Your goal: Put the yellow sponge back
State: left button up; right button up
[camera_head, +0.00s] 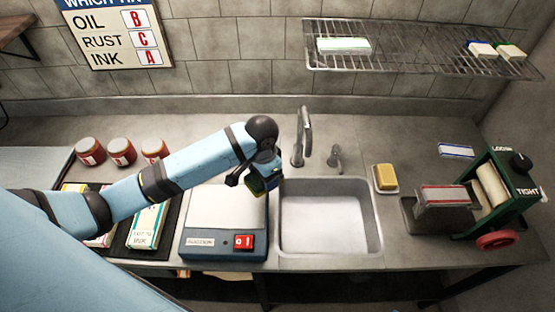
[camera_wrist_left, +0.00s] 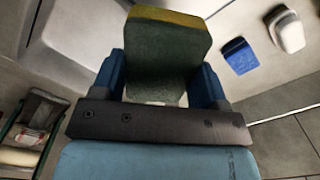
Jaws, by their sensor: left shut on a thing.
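My left gripper (camera_head: 266,176) is shut on a sponge (camera_head: 257,187) with a dark green face and a yellow layer. It holds the sponge above the right part of the blue scale-like device, next to the left edge of the sink. In the left wrist view the sponge (camera_wrist_left: 166,55) stands between the blue fingers (camera_wrist_left: 160,80), its yellow edge at the top. My right gripper is not in view.
The sink (camera_head: 330,225) is empty, with a faucet (camera_head: 302,135) behind it. A green roller machine (camera_head: 500,195) stands at the right. Red-lidded jars (camera_head: 121,152) stand at the left. A wire shelf (camera_head: 420,48) hangs above with several blocks.

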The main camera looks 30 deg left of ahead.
pick_arm(q)
jog(key=w+m, duration=0.1)
jog(key=w+m+b, duration=0.1)
jog(key=w+m, duration=0.1)
jog(key=w+m+b, duration=0.1)
jog(key=w+m, duration=0.1)
jog(key=shift+a, duration=0.35)
jog(key=w+a+r+m+b, duration=0.35)
jog(key=w+m, duration=0.25)
jog(key=m, duration=0.4)
jog(key=w+a+r+m+b, duration=0.2)
jog(key=w+r+m+b, duration=0.35)
jog(key=m, duration=0.55)
jog(key=f, duration=0.5)
jog(key=f+p, duration=0.1)
jog(key=f, duration=0.4)
jog(key=w+f, duration=0.1)
jog(key=f, duration=0.4)
jog(key=shift+f+p, duration=0.3)
jog(key=shift+f, duration=2.45)
jog(key=shift+f, duration=0.15)
jog(key=o, duration=1)
jog(key=shift+c, duration=0.2)
